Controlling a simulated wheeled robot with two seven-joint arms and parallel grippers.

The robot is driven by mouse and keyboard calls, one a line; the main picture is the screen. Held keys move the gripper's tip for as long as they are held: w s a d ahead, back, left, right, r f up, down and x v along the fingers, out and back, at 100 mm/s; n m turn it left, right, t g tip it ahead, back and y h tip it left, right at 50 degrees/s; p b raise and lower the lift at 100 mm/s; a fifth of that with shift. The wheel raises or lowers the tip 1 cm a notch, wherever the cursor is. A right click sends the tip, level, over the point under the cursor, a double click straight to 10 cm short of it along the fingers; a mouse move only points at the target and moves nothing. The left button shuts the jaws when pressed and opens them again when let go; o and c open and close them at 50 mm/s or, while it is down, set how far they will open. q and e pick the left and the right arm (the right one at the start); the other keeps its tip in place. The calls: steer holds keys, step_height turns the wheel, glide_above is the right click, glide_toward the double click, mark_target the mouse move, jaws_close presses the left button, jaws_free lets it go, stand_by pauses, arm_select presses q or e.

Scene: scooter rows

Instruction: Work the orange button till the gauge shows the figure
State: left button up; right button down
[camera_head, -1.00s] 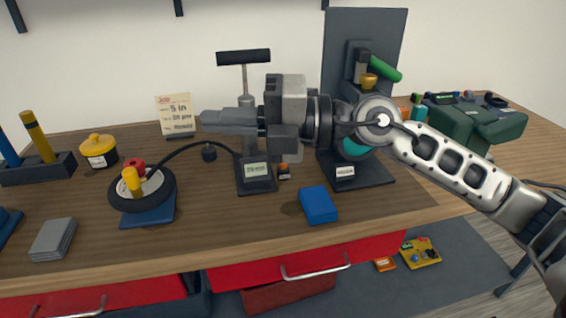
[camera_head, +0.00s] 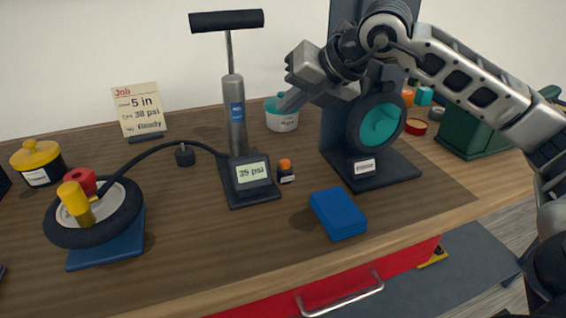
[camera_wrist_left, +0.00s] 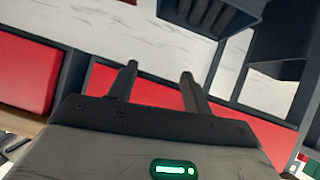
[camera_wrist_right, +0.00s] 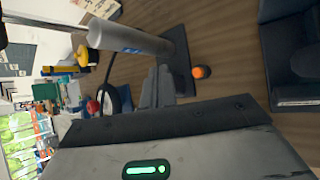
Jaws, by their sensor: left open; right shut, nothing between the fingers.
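The orange button (camera_head: 285,165) sits on a small dark block beside the pump's base. It also shows in the right wrist view (camera_wrist_right: 201,71). The gauge (camera_head: 251,173) at the pump's foot reads 35 psi. The grey pump (camera_head: 236,115) stands upright with a black T-handle. My right gripper (camera_head: 284,107) is shut and empty, above and behind the button, apart from it. My left gripper (camera_wrist_left: 158,82) is open and empty, away from the bench top.
A hose runs from the pump to a small wheel (camera_head: 93,212) on a blue stand at left. A blue box (camera_head: 338,213) lies in front of the button. A dark stand with a teal disc (camera_head: 381,124) is to the right. A teal-lidded tub (camera_head: 281,113) stands behind.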

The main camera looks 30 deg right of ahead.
arm_select(q)
steer(key=shift+f, duration=0.1)
arm_select(e)
steer(key=shift+f, duration=0.15)
steer(key=b, duration=0.6)
glide_above(285, 164)
steer(key=f, duration=0.7)
steer(key=shift+s+d+f, duration=0.2)
steer(key=shift+s+d, duration=0.1)
steer(key=shift+d, duration=0.05)
steer(key=shift+f+b, duration=0.4)
steer(key=shift+f, duration=0.15)
arm_select(q)
steer(key=f, duration=0.2)
steer(key=shift+d+f+t, duration=0.2)
steer(key=shift+f+t, duration=0.15)
steer(key=shift+t, duration=0.05)
arm_select(e)
steer(key=shift+f, duration=0.1)
arm_select(q)
steer(key=shift+s, duration=0.1)
steer(key=shift+f, duration=0.1)
steer(key=shift+f+b, duration=0.55)
steer(key=shift+b, duration=0.1)
arm_select(e)
steer(key=shift+f, duration=0.4)
